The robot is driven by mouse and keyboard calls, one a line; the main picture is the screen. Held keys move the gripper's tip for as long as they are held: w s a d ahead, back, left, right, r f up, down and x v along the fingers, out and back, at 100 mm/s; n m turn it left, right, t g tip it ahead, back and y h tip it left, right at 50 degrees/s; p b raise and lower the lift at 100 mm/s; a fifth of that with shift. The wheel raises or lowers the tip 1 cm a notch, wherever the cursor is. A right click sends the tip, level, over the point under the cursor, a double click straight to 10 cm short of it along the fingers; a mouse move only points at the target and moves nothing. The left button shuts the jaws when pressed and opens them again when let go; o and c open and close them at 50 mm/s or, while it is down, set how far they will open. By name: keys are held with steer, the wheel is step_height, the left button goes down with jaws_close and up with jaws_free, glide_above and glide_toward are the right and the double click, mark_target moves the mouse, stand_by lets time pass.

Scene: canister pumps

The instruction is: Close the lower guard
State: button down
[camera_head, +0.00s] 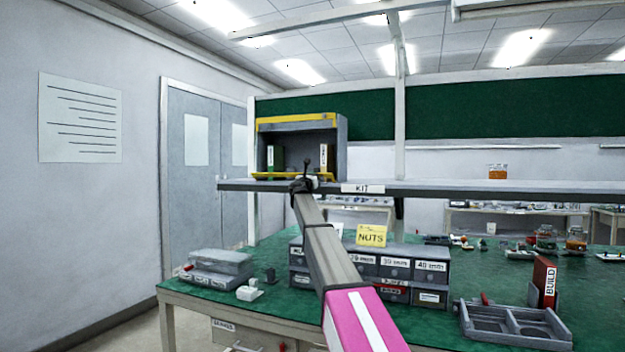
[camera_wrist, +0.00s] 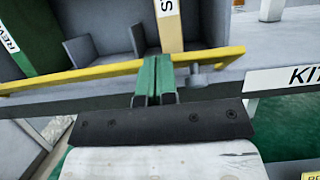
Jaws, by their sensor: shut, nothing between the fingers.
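A grey open-fronted box (camera_head: 342,140) stands on the raised shelf and has two yellow guards. The upper guard (camera_head: 296,122) runs along its top front edge. The lower guard (camera_head: 268,175) lies low along the bottom front edge, and the opening above it is uncovered. In the wrist view the lower guard (camera_wrist: 85,73) crosses as a slanted yellow bar with a small grey knob (camera_wrist: 197,78) below it. My gripper (camera_head: 306,164) is at the guard's right part. Its green fingers (camera_wrist: 157,62) are shut and empty, overlapping the bar; I cannot tell whether they touch it.
Green and tan binders (camera_head: 275,158) (camera_head: 325,157) stand inside the box. The shelf edge (camera_head: 440,188) bears a KIT label (camera_head: 363,188). Below, the green bench holds labelled drawers (camera_head: 398,265), a grey tray (camera_head: 515,325) and a red BUILD binder (camera_head: 544,280).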

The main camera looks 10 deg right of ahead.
steer(key=w+r, duration=0.1)
steer(key=w+d+r, duration=0.1)
steer(key=w+r, duration=0.1)
steer(key=r, duration=0.1)
steer(key=shift+d, duration=0.35)
steer(key=shift+x, duration=0.85)
steer(key=shift+r, duration=0.15)
steer(key=shift+r, duration=0.1)
